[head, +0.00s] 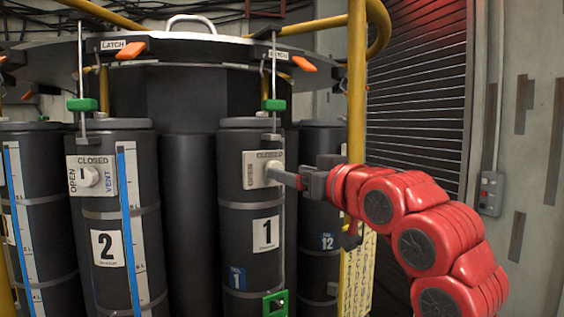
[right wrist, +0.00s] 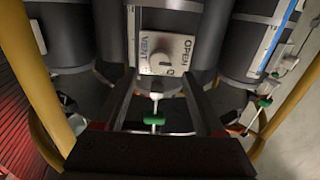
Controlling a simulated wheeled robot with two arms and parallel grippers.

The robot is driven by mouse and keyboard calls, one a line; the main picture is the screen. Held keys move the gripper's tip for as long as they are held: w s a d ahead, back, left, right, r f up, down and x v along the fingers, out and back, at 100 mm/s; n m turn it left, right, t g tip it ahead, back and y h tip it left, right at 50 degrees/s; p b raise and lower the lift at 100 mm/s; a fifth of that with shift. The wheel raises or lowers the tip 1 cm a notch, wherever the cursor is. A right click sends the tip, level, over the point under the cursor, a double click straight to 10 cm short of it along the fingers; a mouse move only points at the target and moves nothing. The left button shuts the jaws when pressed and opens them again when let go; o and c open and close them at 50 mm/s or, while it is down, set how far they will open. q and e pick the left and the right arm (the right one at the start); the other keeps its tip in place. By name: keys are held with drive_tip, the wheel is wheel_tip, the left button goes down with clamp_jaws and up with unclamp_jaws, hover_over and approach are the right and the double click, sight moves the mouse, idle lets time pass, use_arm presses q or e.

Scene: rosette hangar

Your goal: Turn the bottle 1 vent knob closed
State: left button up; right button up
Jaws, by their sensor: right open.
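Bottle 1 (head: 251,215) is a dark cylinder with a white "1" label, standing upright in the ring. Its vent plate (head: 251,168) near the top carries a pale round knob (head: 274,172), which also shows in the right wrist view (right wrist: 165,58) beside the words VENT and OPEN. My right gripper (head: 298,180) reaches in from the right, with its fingertips at the knob. In the right wrist view its two fingers (right wrist: 160,76) are apart, on either side of the knob; I cannot tell whether they touch it. My left gripper is not in view.
Bottle 2 (head: 108,205) with its own vent knob (head: 90,177) stands to the left. A yellow post (head: 356,90) rises close behind my right arm. A green clip (head: 274,105) hangs above bottle 1; another green piece (head: 275,303) is low on it.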

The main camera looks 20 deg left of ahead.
sight(277, 168)
drive_tip(key=shift+p+x, duration=0.55)
drive_tip(key=shift+x, duration=1.7)
clamp_jaws()
